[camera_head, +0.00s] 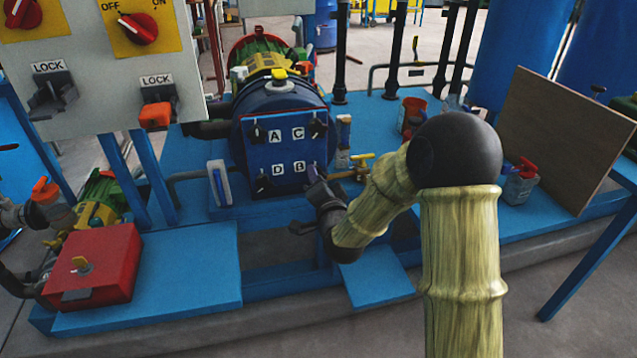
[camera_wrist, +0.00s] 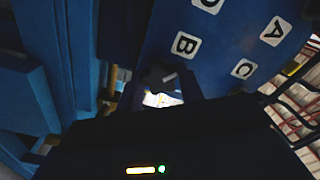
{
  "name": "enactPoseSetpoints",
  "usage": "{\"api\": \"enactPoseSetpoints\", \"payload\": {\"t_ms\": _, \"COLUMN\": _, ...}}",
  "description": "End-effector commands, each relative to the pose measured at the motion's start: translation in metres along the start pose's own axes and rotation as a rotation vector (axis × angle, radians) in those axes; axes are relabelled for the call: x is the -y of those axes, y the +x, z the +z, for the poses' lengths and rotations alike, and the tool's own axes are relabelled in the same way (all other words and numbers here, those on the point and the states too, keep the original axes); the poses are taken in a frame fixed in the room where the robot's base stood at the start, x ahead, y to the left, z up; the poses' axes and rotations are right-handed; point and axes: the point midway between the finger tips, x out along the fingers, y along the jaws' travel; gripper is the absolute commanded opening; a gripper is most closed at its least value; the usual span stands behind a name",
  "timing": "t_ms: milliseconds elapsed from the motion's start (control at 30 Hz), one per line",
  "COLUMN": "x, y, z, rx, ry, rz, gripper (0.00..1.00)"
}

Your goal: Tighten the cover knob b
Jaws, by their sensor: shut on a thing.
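The blue autoclave cover (camera_head: 285,152) faces me with white labels A, C, D and B. Dark knobs sit at its corners: knob A (camera_head: 258,135), knob C (camera_head: 318,128) and knob D (camera_head: 264,185). My gripper (camera_head: 318,187) is at the lower right corner, beside label B. In the wrist view the gripper (camera_wrist: 160,92) is shut on the dark cover knob b (camera_wrist: 157,77), just off label B (camera_wrist: 185,44). The fingers and shadow hide much of the knob, so its exact angle is hard to tell.
A brass-coloured valve with a yellow handle (camera_head: 360,162) is close to the right of my gripper. A blue-and-white upright piece (camera_head: 219,183) stands left of the cover. A red box (camera_head: 95,265) is at the lower left, and a brown board (camera_head: 560,135) leans at right.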

Motion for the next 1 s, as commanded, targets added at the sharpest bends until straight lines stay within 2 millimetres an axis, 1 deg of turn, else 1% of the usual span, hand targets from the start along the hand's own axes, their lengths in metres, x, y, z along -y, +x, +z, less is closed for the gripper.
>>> {"api": "enactPoseSetpoints", "payload": {"t_ms": 700, "x": -0.0017, "y": -0.0003, "z": -0.0007, "rx": -0.002, "ry": 0.669, "rz": 0.005, "gripper": 0.15}}
{"api": "enactPoseSetpoints", "payload": {"t_ms": 1000, "x": -0.0015, "y": -0.0004, "z": -0.0002, "rx": -0.001, "ry": 0.847, "rz": 0.005, "gripper": 0.15}}
